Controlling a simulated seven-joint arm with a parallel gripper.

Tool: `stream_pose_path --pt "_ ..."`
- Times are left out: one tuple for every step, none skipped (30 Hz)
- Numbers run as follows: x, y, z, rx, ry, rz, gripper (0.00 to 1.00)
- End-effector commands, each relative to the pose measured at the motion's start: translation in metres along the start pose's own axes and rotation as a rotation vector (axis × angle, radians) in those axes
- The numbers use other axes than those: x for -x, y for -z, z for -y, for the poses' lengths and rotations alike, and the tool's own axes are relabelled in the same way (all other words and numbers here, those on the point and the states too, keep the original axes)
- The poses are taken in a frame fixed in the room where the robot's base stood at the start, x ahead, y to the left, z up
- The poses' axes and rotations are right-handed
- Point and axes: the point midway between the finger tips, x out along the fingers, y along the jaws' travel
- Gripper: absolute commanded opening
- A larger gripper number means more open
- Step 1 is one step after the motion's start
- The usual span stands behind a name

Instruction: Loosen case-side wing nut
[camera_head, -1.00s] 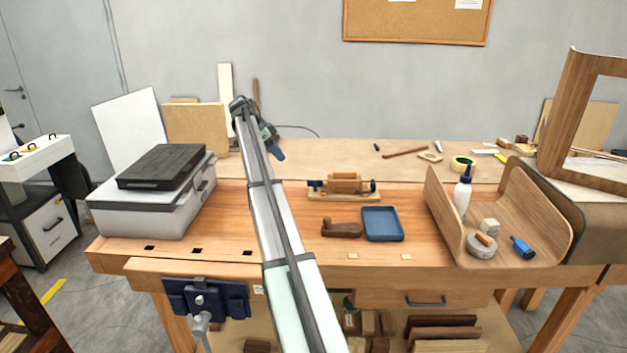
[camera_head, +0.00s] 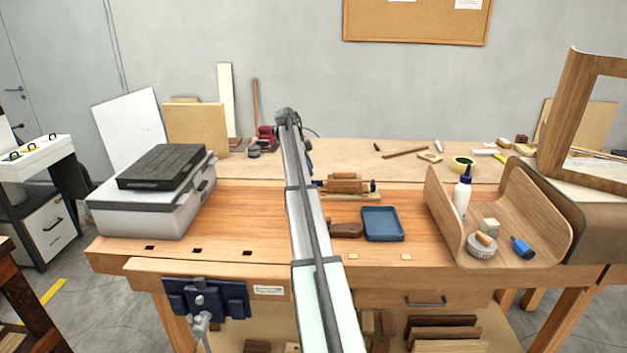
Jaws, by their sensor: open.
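A small wooden bent-lamination form (camera_head: 347,187) sits on a light base on the bench, right of my arm. The left end, facing the grey case (camera_head: 152,206), is largely covered by my arm, so the case-side wing nut cannot be made out clearly. My gripper (camera_head: 309,146) is mostly hidden behind my arm; only a small bluish part shows, above and left of the form. It looks apart from the form, and its fingertips are not clear.
A blue tray (camera_head: 382,223) and a brown wooden tool (camera_head: 346,230) lie in front of the form. A curved wooden piece (camera_head: 553,215) with a glue bottle (camera_head: 462,193) stands to the right. A red tool (camera_head: 266,139) stands behind. The bench between case and arm is clear.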

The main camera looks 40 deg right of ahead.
Motion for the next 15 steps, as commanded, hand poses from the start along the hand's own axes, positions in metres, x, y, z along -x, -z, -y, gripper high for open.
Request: stream_pose_path --pt "-0.01 0.0 -0.001 0.0 0.0 0.0 0.49" --pt "-0.014 0.0 -0.001 0.0 0.0 0.0 0.49" --pt "-0.021 0.0 -0.001 0.001 -0.001 0.0 0.49" --pt "-0.025 0.0 -0.001 0.001 -0.001 0.0 0.49" --pt "-0.029 0.0 -0.001 0.001 -0.001 0.0 0.49" --pt "-0.034 0.0 -0.001 0.001 0.0 0.0 0.49" --pt "-0.037 0.0 -0.001 0.0 0.0 0.0 0.49" --pt "-0.04 0.0 0.0 0.0 0.0 0.0 0.49" --pt "-0.044 0.0 0.0 0.0 0.0 0.0 0.49" --pt "-0.046 0.0 0.0 0.0 0.0 0.0 0.49" --pt "-0.049 0.0 0.0 0.0 0.0 0.0 0.49" --pt "-0.051 0.0 0.0 0.0 0.0 0.0 0.49" --pt "-0.052 0.0 0.0 0.0 0.0 0.0 0.49" --pt "-0.054 0.0 0.0 0.0 0.0 0.0 0.49" --pt "-0.055 0.0 0.0 0.0 0.0 0.0 0.49"
